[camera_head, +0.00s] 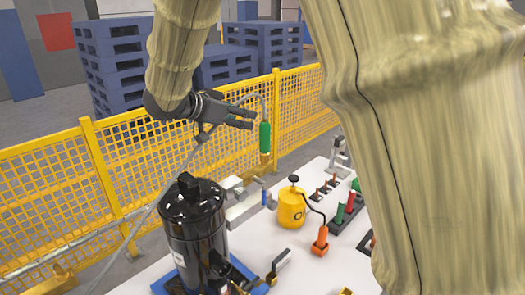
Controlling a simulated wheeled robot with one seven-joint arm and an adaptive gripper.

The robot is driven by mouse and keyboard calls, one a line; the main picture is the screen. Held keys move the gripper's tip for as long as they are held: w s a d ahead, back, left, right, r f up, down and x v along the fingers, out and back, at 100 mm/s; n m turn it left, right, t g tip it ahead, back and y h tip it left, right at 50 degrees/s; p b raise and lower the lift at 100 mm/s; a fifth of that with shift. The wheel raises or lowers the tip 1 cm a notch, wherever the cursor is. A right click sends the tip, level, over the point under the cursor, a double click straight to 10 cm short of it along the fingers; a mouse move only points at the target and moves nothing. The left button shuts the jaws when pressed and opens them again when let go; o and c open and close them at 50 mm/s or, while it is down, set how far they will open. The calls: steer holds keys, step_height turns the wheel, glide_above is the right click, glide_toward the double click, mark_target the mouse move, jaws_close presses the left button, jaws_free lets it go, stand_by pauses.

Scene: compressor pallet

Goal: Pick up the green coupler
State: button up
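The green coupler (264,137) hangs upright in the air in the head view, with a brass-coloured lower end. A thin grey hose (183,165) arches over to its top and runs down to the left past my gripper. My gripper (251,119) is dark and points right, just left of the coupler's upper part. Its two fingertips look apart, with nothing seen between them. A small gap shows between the fingertips and the coupler in the picture; the distance in depth is unclear.
A black cylindrical tank (195,235) stands below my gripper on a blue base. A yellow canister (291,208), an orange tool (320,241) and a rack with red and green pieces (345,210) stand on the white table (310,268). A yellow mesh fence (50,190) runs behind.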

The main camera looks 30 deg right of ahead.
mark_target(263, 123)
steer(key=x, duration=0.3)
steer(key=f+x, duration=0.1)
steer(key=x, duration=0.2)
steer(key=shift+s+a+f+p, duration=0.1)
steer(key=shift+s+f+p, duration=0.1)
steer(key=shift+p, duration=0.1)
steer(key=p+x, duration=0.1)
steer(key=x, duration=0.1)
steer(key=r+p+x, duration=0.1)
steer(key=x, duration=0.1)
steer(key=shift+w+d+f, duration=0.1)
steer(key=shift+w+d, duration=0.1)
steer(key=shift+d, duration=0.15)
steer(key=shift+w+d+f, duration=0.15)
steer(key=shift+d+f, duration=0.1)
steer(key=shift+d, duration=0.15)
jaws_close()
